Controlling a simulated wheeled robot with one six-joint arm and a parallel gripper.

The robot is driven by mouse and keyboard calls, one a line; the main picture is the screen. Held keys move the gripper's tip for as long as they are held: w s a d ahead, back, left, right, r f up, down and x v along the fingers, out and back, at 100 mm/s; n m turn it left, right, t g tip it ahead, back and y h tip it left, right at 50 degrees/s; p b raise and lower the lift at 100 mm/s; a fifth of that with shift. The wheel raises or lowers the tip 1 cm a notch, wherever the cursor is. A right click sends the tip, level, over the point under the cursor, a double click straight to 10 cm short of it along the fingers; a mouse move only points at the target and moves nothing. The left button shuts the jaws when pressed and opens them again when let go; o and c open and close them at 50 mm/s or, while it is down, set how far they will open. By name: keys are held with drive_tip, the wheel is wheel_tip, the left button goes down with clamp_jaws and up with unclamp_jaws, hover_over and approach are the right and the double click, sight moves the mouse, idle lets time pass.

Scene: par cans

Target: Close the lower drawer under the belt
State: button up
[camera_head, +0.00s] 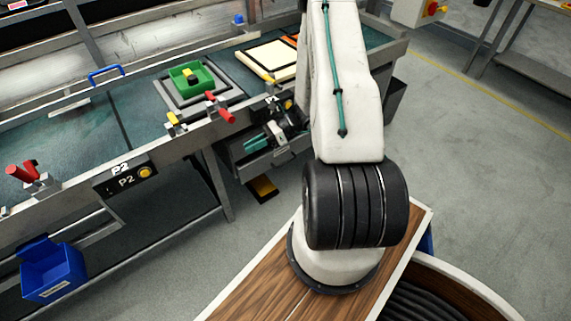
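Under the belt (140,125), beside my arm, a grey drawer unit (238,160) shows in the head view. An open-topped part of it holds teal pieces and dark shapes. Below it, a small dark piece with a yellow face (263,188) sticks out low down; I cannot tell whether this is the lower drawer. Dark parts of my gripper (285,122) seem to be in front of the belt's edge, just above the drawer unit. My arm hides part of that area. The fingers cannot be told apart from the drawer's contents, nor whether they touch anything.
A green tray (192,77) with a yellow piece sits on the belt. Red handles (220,107) and a P2 panel (127,178) are on the belt's front edge. A blue bin (52,270) stands low at left. The grey floor (470,170) at right is clear.

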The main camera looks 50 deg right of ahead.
drive_tip(key=d+f+m+t+h, duration=0.2)
drive_tip(key=d+f+m+t, duration=0.1)
drive_tip(key=f+m, duration=0.3)
drive_tip(key=d+f+m+t+h, duration=0.25)
drive_tip(key=f+m, duration=0.25)
drive_tip(key=f, duration=0.4)
drive_tip(key=m+t+h, duration=0.3)
drive_tip(key=m+h, duration=1)
drive_tip(key=m, duration=0.5)
approach(286, 163)
drive_tip(key=x, duration=1)
drive_tip(key=shift+w+f, duration=0.2)
clamp_jaws()
